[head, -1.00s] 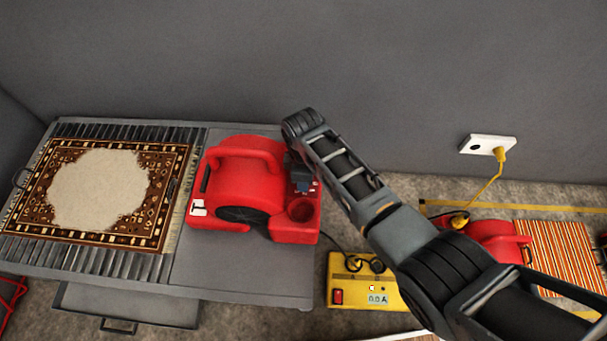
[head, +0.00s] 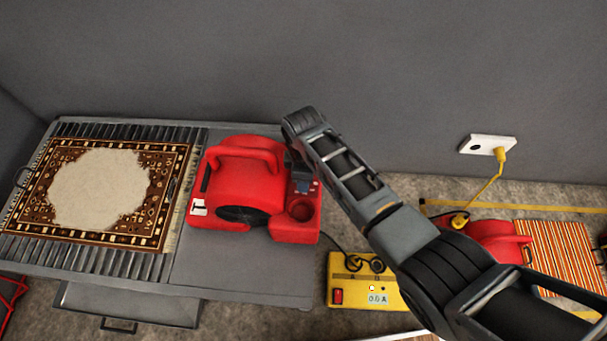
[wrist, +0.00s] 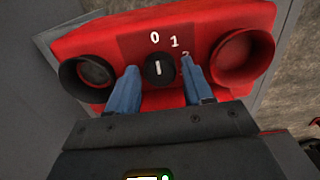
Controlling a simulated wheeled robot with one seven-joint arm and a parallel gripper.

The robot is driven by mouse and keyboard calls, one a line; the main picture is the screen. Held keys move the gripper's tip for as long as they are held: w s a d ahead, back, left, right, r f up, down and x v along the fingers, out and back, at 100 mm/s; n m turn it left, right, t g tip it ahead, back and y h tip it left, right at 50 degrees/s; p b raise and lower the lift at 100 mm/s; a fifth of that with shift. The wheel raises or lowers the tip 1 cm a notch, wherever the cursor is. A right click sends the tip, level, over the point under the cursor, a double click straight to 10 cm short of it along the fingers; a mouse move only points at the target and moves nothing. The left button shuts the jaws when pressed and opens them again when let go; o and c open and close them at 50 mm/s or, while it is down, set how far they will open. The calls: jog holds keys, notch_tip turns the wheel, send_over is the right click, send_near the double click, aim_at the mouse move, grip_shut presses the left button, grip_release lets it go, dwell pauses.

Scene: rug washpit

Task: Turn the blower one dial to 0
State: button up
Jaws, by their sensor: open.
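The red blower (head: 243,186) sits on the grey bench, and its control face (wrist: 203,38) fills much of the wrist view. The black dial (wrist: 160,69) has a white pointer mark that stands near upright, tilted slightly. The numbers 0, 1 and a partly hidden 2 are printed in white above and right of the dial. My gripper (wrist: 160,85) is open, its two blue fingers on either side of the dial. I cannot tell whether they touch it. In the head view my gripper (head: 303,184) is mostly hidden behind my arm, at the blower's right side.
A patterned rug (head: 160,165) lies on the slatted left part of the bench (head: 215,270). A yellow power box (head: 350,293) reading 0.0 A stands right of the bench. Another red blower (head: 500,240) is on the floor, with a yellow cord to a wall socket (head: 487,145).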

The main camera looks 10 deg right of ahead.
notch_tip(320, 180, up, 7)
jog(key=shift+r+p, duration=0.2)
jog(key=shift+p, duration=0.3)
dwell(0.3)
